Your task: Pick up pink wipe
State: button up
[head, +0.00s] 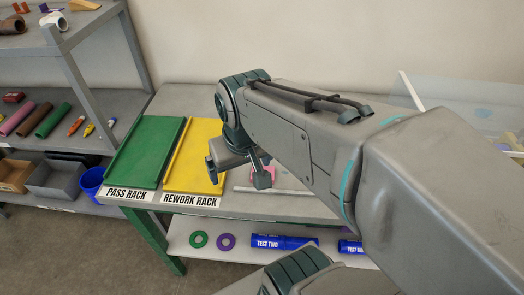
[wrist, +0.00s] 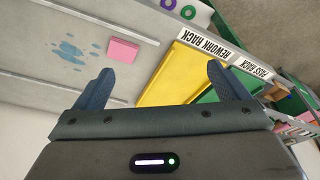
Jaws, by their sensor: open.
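The pink wipe (wrist: 123,50) is a small pink block-like pad lying flat on the grey table top (wrist: 40,85) in the wrist view, next to a patch of blue spots. In the head view only a bit of the pink wipe (head: 270,173) shows behind my gripper and arm. My gripper (wrist: 160,90) is open and empty, its two dark fingers wide apart. It also shows in the head view (head: 238,174), above the table near the yellow rack. The wipe is apart from the fingers, beyond the left finger in the wrist view.
The yellow rework rack (head: 197,150) and green pass rack (head: 146,150) lie left of the wipe. A shelf (head: 70,110) with coloured pipes stands farther left. Blue spots (wrist: 70,49) mark the table. A clear panel (head: 470,100) is at the right. My arm covers much of the table.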

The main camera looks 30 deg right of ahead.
jog(key=w+d+f+m+g+b, duration=0.2)
jog(key=w+d+f+m, duration=0.15)
jog(key=w, duration=0.25)
jog(key=m+g+b, duration=0.1)
jog(key=m+b, duration=0.1)
jog(key=m, duration=0.1)
send_over(271, 169)
jog(key=a, duration=0.3)
notch_tip(271, 169, down, 3)
jog(key=shift+n, duration=0.25)
notch_tip(271, 169, down, 14)
jog(key=shift+w+r, duration=0.1)
jog(key=shift+r, duration=0.05)
jog(key=c, duration=1)
